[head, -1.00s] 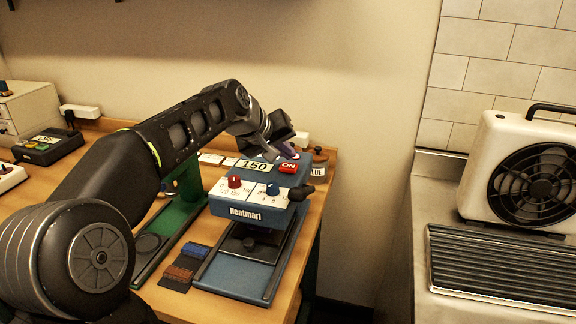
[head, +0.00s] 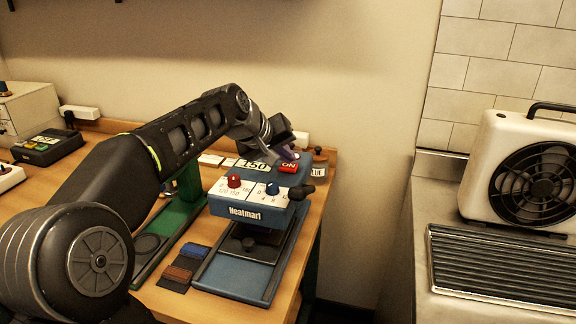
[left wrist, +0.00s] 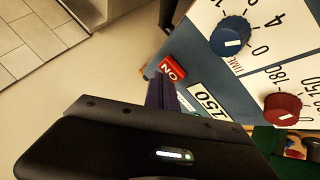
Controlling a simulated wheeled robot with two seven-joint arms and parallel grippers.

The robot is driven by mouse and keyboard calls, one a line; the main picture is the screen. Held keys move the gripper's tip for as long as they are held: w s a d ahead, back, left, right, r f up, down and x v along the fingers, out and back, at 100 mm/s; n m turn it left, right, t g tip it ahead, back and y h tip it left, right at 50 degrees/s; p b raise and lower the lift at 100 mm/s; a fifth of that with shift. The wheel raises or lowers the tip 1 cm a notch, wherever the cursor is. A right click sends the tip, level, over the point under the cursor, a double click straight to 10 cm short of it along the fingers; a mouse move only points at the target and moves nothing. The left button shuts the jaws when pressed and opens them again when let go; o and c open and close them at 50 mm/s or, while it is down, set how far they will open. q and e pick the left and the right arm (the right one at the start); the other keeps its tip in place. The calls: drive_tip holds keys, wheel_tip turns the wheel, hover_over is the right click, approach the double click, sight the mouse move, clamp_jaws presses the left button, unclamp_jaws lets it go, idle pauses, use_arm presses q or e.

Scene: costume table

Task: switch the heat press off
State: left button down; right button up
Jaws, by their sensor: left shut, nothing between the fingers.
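The blue heat press (head: 250,207), marked Heatmari, stands near the right end of the wooden table. Its red ON switch (head: 289,167) is on the top, right of the 150 display (head: 255,163). My left gripper (head: 290,156) is shut and empty, its fingertips just behind the switch. In the left wrist view the shut fingers (left wrist: 160,92) end close beside the red switch (left wrist: 172,69); I cannot tell whether they touch it. A red knob (head: 234,181) and a blue knob (head: 272,188) sit on the press's front panel. My right gripper is out of view.
A green press frame (head: 190,190) stands left of the heat press. Blue and brown pads (head: 178,273) lie in front of it. A dark device (head: 47,146) is farther left. A steel counter with a white fan unit (head: 525,165) stands right, across a gap.

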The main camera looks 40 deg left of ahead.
sight(286, 167)
use_arm(q)
drive_tip(key=shift+f, duration=0.3)
drive_tip(key=shift+r+p, duration=0.65)
drive_tip(key=shift+r, duration=0.35)
wheel_tip(286, 167, up, 6)
drive_tip(key=p, duration=0.5)
idle(0.3)
